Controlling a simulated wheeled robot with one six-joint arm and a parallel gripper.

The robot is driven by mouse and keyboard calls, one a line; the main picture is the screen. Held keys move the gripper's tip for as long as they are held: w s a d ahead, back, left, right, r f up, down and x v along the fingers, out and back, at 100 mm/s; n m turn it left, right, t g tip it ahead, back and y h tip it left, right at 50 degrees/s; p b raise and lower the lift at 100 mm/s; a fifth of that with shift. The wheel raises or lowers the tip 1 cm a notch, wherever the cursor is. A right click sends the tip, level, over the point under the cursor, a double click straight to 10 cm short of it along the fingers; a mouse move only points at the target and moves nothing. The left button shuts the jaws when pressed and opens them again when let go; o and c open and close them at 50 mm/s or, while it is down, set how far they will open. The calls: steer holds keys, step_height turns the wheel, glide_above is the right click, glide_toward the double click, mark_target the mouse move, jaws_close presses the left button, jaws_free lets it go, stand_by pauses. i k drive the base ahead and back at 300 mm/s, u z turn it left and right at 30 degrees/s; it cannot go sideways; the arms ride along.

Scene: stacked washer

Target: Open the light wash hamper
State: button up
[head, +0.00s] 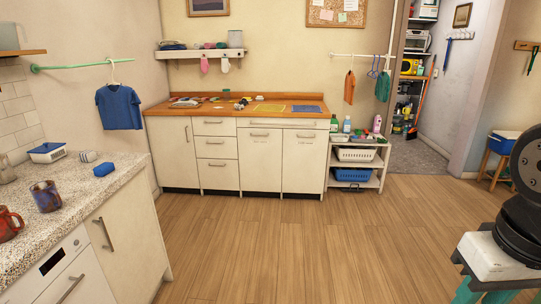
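A white base cabinet with a wooden top stands against the back wall. Its right part has two tall closed fronts side by side, a left front (260,165) and a right front (303,165). Each has small dark lettering and a handle near its top. The lettering is too small to read, so I cannot tell which one, if either, is the light wash hamper. My gripper is not in view. Only a dark part of my arm shows at the right edge, far from the cabinet.
A wide drawer (290,123) lies above the two fronts. Right of the cabinet, a low shelf holds a white basket (356,154), a blue basket (351,175) and bottles. A speckled counter (110,182) stands at left. The wooden floor (270,245) between is clear.

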mark_target(259, 150)
steer(key=u, duration=0.2)
steer(key=i, duration=4.5)
steer(key=z, duration=0.2)
